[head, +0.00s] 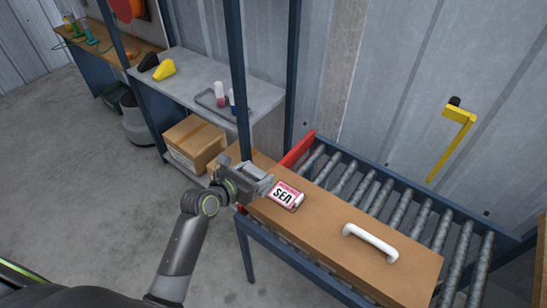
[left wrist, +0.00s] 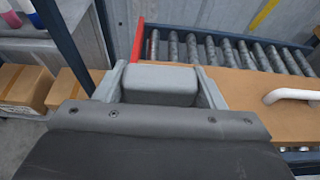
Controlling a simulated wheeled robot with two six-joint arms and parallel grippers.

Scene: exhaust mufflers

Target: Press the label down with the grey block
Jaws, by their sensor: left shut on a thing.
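My left gripper (head: 266,183) is shut on the grey block (left wrist: 160,85), which sits between its two fingers in the left wrist view. In the head view the gripper is at the left end of a long brown box (head: 330,240), just left of the label. The label (head: 284,194) is pink and white with large dark letters and lies on the box top. Its right edge looks pale and perhaps raised. In the left wrist view the label is hidden behind the block and gripper. I cannot tell whether the block touches the box. My right gripper is out of view.
The box has a white handle (head: 370,242) to the right of the label. It rests on a roller conveyor (head: 420,222) with a red end plate (head: 298,149). A dark blue post (head: 238,80) rises close behind the gripper. A shelf (head: 205,85) stands at back left.

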